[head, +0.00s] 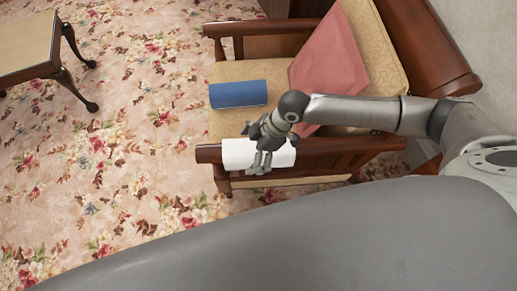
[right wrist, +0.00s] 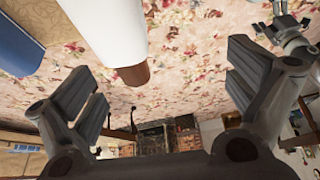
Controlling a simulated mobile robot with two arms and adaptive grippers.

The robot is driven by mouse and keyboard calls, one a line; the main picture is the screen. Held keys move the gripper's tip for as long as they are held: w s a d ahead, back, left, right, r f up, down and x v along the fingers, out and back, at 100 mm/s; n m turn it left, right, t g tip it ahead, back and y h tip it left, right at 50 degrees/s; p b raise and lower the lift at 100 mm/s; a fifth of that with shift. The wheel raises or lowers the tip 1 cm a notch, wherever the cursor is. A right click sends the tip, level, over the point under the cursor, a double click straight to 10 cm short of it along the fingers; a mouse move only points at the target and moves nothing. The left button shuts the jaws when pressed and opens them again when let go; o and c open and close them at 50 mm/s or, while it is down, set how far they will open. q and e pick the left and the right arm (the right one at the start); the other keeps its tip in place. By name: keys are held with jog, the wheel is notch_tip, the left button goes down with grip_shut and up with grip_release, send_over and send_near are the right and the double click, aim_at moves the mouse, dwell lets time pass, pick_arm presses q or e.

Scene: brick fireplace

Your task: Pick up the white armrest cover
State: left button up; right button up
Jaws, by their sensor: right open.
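The white armrest cover (head: 236,154) lies draped over the chair's near wooden armrest. In the right wrist view the white cover (right wrist: 108,30) hangs at upper left, with the brown end of the armrest beyond its edge. My right gripper (head: 258,165) is open above the cover in the head view and hides part of it. In the right wrist view its two fingers (right wrist: 160,75) are spread wide with nothing held; the cover is above and left of the gap. A grey metal part, perhaps my left gripper (right wrist: 286,28), shows small at upper right; its state is unclear.
A blue rolled or folded item (head: 238,93) lies on the chair's tan seat (head: 224,72), beside a pink cushion (head: 328,72). The far wooden armrest (head: 260,28) is bare. A small wooden table (head: 28,45) stands at upper left. The flowered carpet (head: 110,170) between is clear.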

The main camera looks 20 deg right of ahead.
aim_at(237, 153)
jog(key=shift+m+h, duration=0.4)
jog(key=w+d, duration=0.1)
jog(key=d, duration=0.1)
jog(key=w+d, duration=0.1)
jog(key=d, duration=0.1)
jog(key=w+d, duration=0.1)
jog(key=d, duration=0.2)
jog(key=shift+w+f, duration=0.2)
jog(key=shift+w, duration=0.2)
jog(key=shift+w+d+f, duration=0.1)
jog(key=shift+d+f, duration=0.05)
jog(key=shift+d, duration=0.1)
jog(key=x, duration=0.4)
jog(key=shift+w+a+f, duration=0.1)
jog(key=shift+w+f, duration=0.05)
jog(key=shift+f, duration=0.15)
jog(key=shift+w+b+x, duration=0.15)
jog(key=shift+x, duration=1.3)
jog(key=shift+w+b+x, duration=0.15)
jog(key=shift+x, duration=1.3)
jog(key=c, duration=1)
jog(key=shift+o, duration=0.2)
jog(key=shift+r, duration=0.1)
